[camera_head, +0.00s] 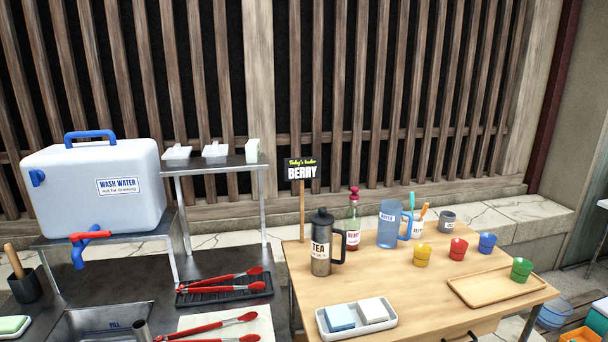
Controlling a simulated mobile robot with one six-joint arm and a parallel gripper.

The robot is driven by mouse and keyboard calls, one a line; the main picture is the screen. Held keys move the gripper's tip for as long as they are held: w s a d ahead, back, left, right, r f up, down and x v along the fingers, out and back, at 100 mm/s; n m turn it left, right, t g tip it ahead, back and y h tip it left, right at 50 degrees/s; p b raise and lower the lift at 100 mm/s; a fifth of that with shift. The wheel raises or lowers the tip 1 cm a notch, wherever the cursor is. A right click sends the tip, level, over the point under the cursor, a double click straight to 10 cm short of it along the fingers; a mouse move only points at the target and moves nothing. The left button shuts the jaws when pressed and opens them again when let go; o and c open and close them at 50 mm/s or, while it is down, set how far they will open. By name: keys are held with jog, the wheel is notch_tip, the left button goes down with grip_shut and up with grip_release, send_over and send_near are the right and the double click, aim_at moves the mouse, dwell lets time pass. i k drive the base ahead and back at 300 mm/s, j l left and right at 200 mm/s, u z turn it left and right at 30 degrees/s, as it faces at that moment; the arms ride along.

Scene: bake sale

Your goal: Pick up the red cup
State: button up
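The red cup (458,250) stands on the wooden table (390,288), in its right half. A yellow cup (422,255) is to its left and a blue cup (487,243) is to its right. A green cup (521,270) stands further right, at the right end of a wooden tray (480,291). The tray lies just in front of the red cup. My gripper is not in view.
Behind the cups stand a grey mug (447,221) and a utensil holder (416,229). A water pitcher (388,226), berry bottle (353,222) and tea flask (321,250) stand further left. A sponge tray (356,320) lies at the front. The table's middle is clear.

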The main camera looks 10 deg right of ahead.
aim_at(458, 250)
jog(key=k+l, duration=0.1)
jog(key=l, duration=0.3)
jog(key=k+l+u, duration=0.1)
jog(key=l, duration=0.3)
jog(key=k+l, duration=0.15)
jog(key=l, duration=0.25)
